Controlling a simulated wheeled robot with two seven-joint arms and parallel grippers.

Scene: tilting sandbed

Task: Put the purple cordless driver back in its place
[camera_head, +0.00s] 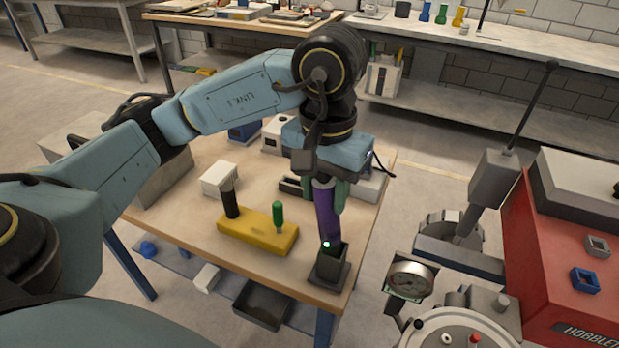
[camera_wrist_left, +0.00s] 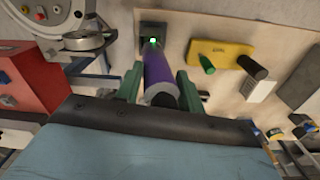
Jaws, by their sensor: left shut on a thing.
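The purple cordless driver (camera_head: 325,210) is upright at the right front of the wooden table (camera_head: 182,228). Its lower end, with a small green light, is at the mouth of a dark square holder (camera_head: 332,270); how deep it sits I cannot tell. My left gripper (camera_head: 329,190) is shut on the driver's upper part from above. In the left wrist view, the driver (camera_wrist_left: 158,75) lies between the green fingers of my left gripper (camera_wrist_left: 158,88), with the holder (camera_wrist_left: 153,35) beyond it. My right gripper is not in view.
A yellow block (camera_head: 258,232) with a green-handled tool (camera_head: 278,214) and a black-handled one (camera_head: 229,198) stands left of the holder. A white box (camera_head: 219,178) is behind it.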

